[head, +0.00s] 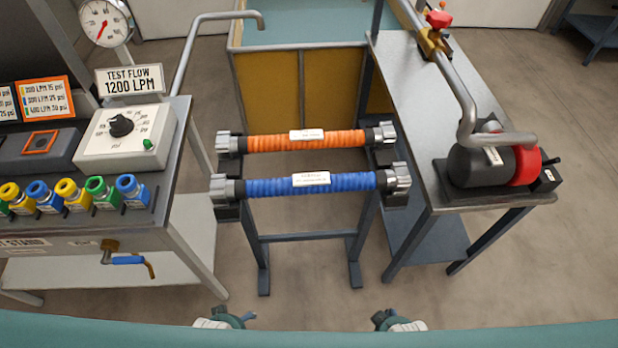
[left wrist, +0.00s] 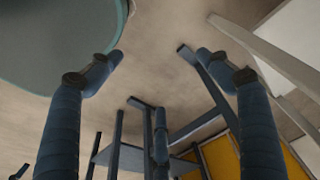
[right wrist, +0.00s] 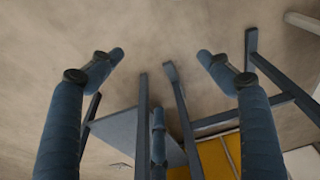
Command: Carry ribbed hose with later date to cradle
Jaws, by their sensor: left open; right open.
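Two ribbed hoses with grey end couplings lie level on a dark rack in the head view. The orange hose (head: 270,142) is at the back and the blue hose (head: 265,187) is in front. Each carries a white label (head: 311,179) whose date is too small to read. No cradle can be told apart for certain from the rack (head: 308,236). My left gripper (left wrist: 160,68) and right gripper (right wrist: 160,68) are open and empty, low and well in front of the rack. In the head view only small parts of them show at the bottom edge.
A test stand on the left holds a gauge (head: 105,22), a dial box (head: 126,136) and several coloured nozzles (head: 75,194). A metal table (head: 400,90) on the right bears a black and red cylinder (head: 490,160). The floor before the rack is clear.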

